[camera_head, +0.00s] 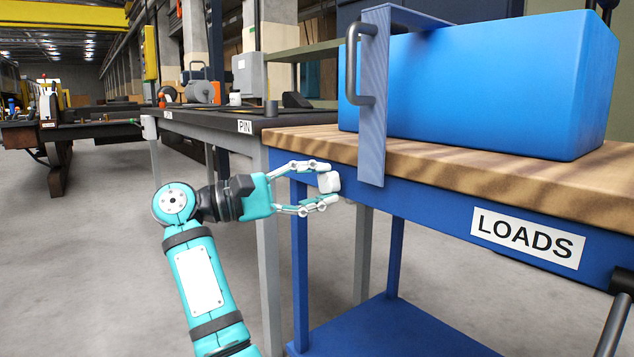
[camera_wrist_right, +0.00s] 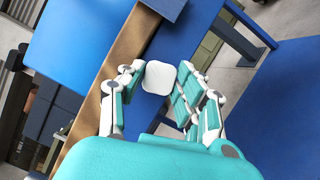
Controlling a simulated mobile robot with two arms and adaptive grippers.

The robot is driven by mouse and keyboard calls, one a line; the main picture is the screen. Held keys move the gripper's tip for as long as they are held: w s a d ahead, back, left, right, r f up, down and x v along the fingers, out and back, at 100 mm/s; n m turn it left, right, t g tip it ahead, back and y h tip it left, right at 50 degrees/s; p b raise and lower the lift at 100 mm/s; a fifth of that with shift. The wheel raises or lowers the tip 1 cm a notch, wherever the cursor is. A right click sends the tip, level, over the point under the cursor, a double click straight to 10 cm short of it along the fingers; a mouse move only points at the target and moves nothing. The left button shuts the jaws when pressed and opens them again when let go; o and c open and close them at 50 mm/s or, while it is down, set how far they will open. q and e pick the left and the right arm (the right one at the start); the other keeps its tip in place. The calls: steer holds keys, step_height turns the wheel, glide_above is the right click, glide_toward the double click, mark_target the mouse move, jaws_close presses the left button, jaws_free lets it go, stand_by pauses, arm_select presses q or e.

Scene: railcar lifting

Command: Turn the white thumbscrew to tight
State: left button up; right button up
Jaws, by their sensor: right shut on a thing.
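The white thumbscrew (camera_head: 329,182) is a small rounded white knob at the front edge of the blue bench, just left of an upright blue-grey bracket (camera_head: 373,110). My right gripper (camera_head: 322,184) is shut on the thumbscrew, one finger above it and one below. In the right wrist view the thumbscrew (camera_wrist_right: 159,77) sits between the two fingers (camera_wrist_right: 158,88). Whatever lies behind the thumbscrew is hidden, and its tightness cannot be told. My left gripper is not in view.
A large blue block (camera_head: 480,85) stands on the wooden top (camera_head: 460,165) behind the bracket, which carries a dark handle (camera_head: 354,65). The bench has a LOADS label (camera_head: 528,237). A dark bench (camera_head: 215,121) with a PIN label stands behind. Floor at left is clear.

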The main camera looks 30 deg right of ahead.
steer(key=m+y, duration=0.1)
steer(key=m, duration=0.1)
steer(key=m+y+p, duration=0.1)
steer(key=m, duration=0.2)
steer(key=shift+r+t, duration=0.15)
steer(key=shift+t, duration=0.15)
steer(key=shift+m+t+y+p, duration=0.35)
steer(key=shift+m+t+y, duration=0.25)
steer(key=shift+m, duration=1.2)
steer(key=o, duration=1.1)
steer(key=shift+o, duration=0.2)
